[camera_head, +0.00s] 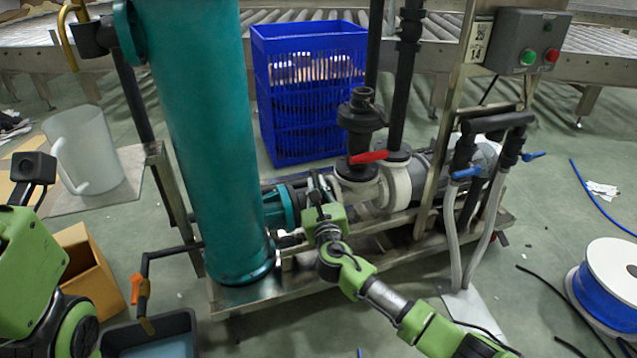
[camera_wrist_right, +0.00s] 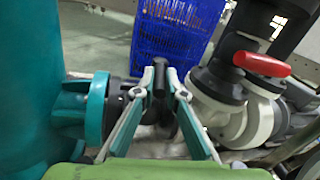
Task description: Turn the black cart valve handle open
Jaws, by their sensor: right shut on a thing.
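My right gripper (camera_head: 317,188) reaches in between the teal column (camera_head: 205,130) and the valve body on the cart. It is shut on the black valve handle (camera_wrist_right: 160,78), which stands upright between the fingertips in the right wrist view (camera_wrist_right: 160,72). The handle's lower part runs down between the fingers and is partly in shadow. In the head view the fingers mostly hide the handle. Part of my left arm shows at the left edge of the head view; its fingers do not show.
A red lever (camera_head: 368,157) sits on the white valve right of the gripper. A teal flange (camera_wrist_right: 97,108) is close on the left. A blue crate (camera_head: 310,95) stands behind the cart. A cable spool (camera_head: 605,285) and a dark bin (camera_head: 150,335) are on the floor.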

